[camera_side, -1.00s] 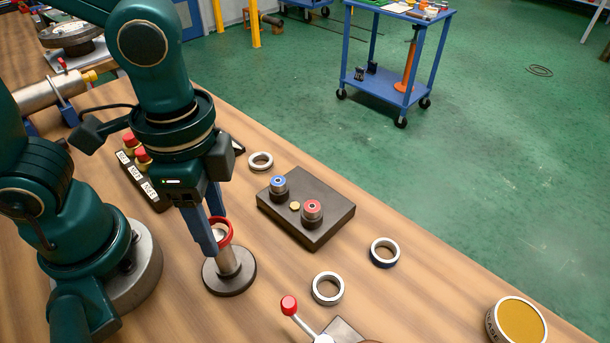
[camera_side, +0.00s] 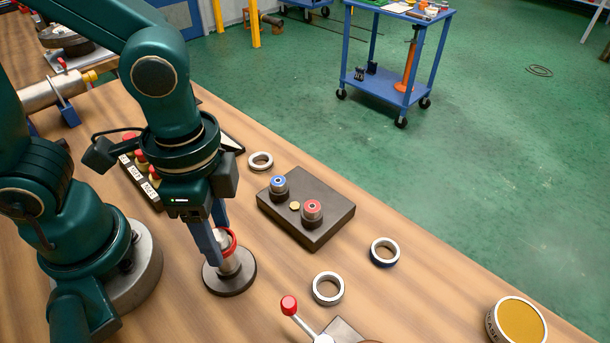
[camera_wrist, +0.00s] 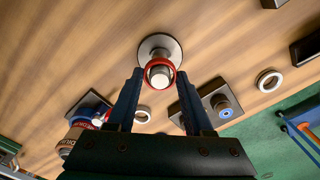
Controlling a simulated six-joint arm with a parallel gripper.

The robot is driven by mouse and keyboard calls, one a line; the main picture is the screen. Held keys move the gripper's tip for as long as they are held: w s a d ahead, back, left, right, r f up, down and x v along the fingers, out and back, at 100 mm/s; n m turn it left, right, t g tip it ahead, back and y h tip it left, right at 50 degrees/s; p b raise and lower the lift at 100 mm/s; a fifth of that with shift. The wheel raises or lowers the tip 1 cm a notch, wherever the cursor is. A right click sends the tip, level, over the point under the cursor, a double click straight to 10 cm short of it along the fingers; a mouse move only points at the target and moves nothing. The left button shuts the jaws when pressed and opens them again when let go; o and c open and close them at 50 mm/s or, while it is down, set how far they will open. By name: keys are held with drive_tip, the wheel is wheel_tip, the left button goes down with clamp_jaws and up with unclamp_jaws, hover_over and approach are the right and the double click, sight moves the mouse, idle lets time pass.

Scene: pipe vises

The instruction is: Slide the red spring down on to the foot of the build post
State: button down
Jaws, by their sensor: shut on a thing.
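The red spring (camera_side: 233,243) looks like a plain red ring and sits around the upper part of the build post, above its foot. The metal post (camera_side: 230,264) stands upright on a dark round foot (camera_side: 238,283), with bare post showing between ring and foot. The post's top pokes up through the ring. My gripper (camera_side: 220,246) points down over the post, shut on the red spring. In the wrist view, the red spring (camera_wrist: 149,69) circles the post between my two blue fingers (camera_wrist: 160,74); the round foot (camera_wrist: 147,46) shows beyond.
A dark block (camera_side: 337,214) with a blue-topped peg (camera_side: 279,187) and a red-topped peg (camera_side: 312,211) stands to the right. Loose rings (camera_side: 328,289), (camera_side: 385,252), (camera_side: 261,161) lie around it. A red-knobbed lever (camera_side: 289,305) stands at the front.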

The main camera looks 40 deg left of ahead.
sight(222, 250)
drive_tip(key=shift+f, duration=2.2)
drive_tip(key=shift+c, duration=1.1)
unclamp_jaws()
drive_tip(key=shift+r, duration=2.55)
drive_tip(key=w+a+r+n+t, duration=0.2)
drive_tip(key=a+r+n+t, duration=0.3)
drive_tip(key=a+r+n, duration=0.2)
drive_tip(key=shift+w+a+r+n+t, duration=0.35)
drive_tip(key=shift+a+n, duration=0.15)
drive_tip(key=shift+n, duration=0.5)
